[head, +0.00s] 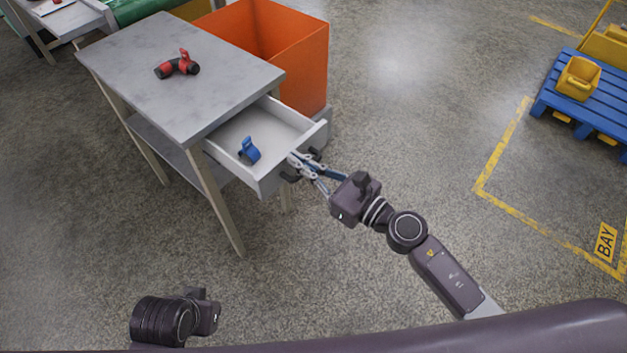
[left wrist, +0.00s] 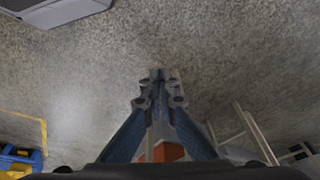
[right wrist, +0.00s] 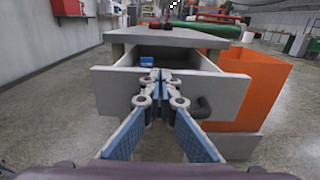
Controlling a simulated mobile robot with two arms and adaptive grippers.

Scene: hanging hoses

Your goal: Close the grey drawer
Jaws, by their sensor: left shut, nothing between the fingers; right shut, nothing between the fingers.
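The grey drawer (head: 258,134) is pulled out of the grey table (head: 170,75), with a blue object (head: 249,150) lying inside it. My right gripper (head: 296,168) is shut and empty at the drawer's front panel. In the right wrist view the fingertips (right wrist: 160,92) are in front of the panel (right wrist: 110,95), near its middle, with the dark handle (right wrist: 198,108) just to their right. I cannot tell whether the fingertips touch the panel. My left gripper (left wrist: 160,85) is shut and empty, pointing over bare floor, away from the drawer. Its fingers are hidden in the head view.
A red and black object (head: 177,66) lies on the table top. A large orange bin (head: 275,45) stands close behind the open drawer. A blue pallet (head: 585,95) with yellow containers is at the far right. The floor in front of the table is clear.

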